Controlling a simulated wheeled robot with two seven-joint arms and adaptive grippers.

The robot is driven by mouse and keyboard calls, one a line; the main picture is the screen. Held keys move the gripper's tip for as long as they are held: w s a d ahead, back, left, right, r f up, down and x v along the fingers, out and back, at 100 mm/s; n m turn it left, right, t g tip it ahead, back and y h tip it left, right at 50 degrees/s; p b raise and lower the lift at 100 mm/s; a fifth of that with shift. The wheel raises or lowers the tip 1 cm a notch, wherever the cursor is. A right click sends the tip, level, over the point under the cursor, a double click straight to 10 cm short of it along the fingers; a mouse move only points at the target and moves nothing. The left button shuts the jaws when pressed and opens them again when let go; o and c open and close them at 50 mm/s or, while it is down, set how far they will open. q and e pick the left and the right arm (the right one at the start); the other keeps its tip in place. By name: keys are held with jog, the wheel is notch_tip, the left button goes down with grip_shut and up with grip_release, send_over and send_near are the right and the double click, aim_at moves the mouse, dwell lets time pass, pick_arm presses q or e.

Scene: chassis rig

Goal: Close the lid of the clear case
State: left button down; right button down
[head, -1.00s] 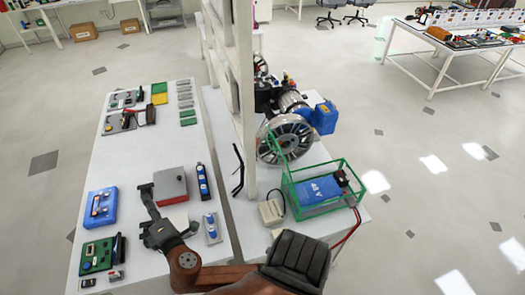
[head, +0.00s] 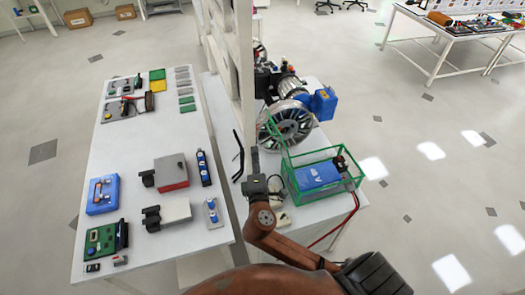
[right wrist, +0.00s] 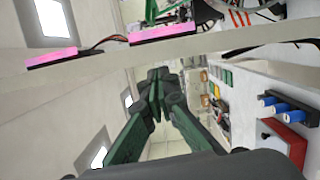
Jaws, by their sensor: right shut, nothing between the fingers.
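The clear case (head: 325,192) has green edges and stands on the right-hand table in the head view. A blue block (head: 317,175) lies inside it. Its lid (head: 279,138), a clear panel with a thin green outline, stands raised and tilted at the case's left side, so the case is open. My right gripper (head: 254,153) is shut and empty, left of the case and lid and beside the white post. I cannot tell whether it touches the lid. In the right wrist view its fingers (right wrist: 158,98) are together. My left gripper is not in view.
A white post (head: 244,80) rises left of the case. A large metal wheel (head: 288,124) and machinery stand behind the lid. Red cables (head: 345,215) hang at the right table edge. The left table (head: 135,150) holds boxes, a blue case and small parts.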

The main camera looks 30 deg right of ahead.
jog(key=w+d+p, duration=0.3)
jog(key=w+d, duration=0.2)
jog(key=d, duration=0.2)
jog(key=shift+w+d+r, duration=0.15)
jog(key=shift+w, duration=0.25)
jog(key=shift+d, duration=0.1)
